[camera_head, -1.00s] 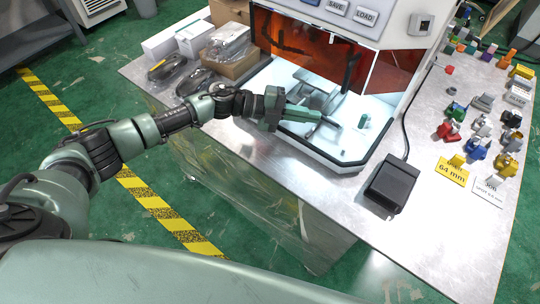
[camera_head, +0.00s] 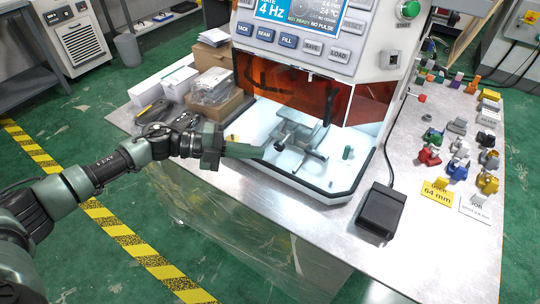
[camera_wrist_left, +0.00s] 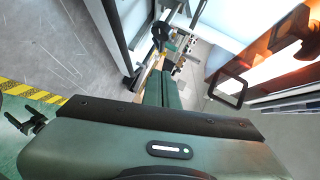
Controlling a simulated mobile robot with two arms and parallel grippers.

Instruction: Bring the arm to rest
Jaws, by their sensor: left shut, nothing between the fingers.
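My left gripper (camera_head: 258,152) reaches in from the left in the head view. Its green fingers are shut with nothing between them, and their tips show at the front left of the machine's white chamber floor (camera_head: 330,178). In the left wrist view the closed fingers (camera_wrist_left: 163,90) point away from the camera. A grey metal fixture (camera_head: 303,140) stands inside the chamber, just right of the fingertips. A small green peg (camera_head: 347,153) stands on the chamber floor to its right. My right gripper is not in view.
The machine (camera_head: 310,50) has an orange shield (camera_head: 290,92) above its opening. A black pedal (camera_head: 381,210) lies on the metal table (camera_head: 300,225). Boxes (camera_head: 212,105) and bagged parts are at the left, and several small coloured parts (camera_head: 430,155) at the right.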

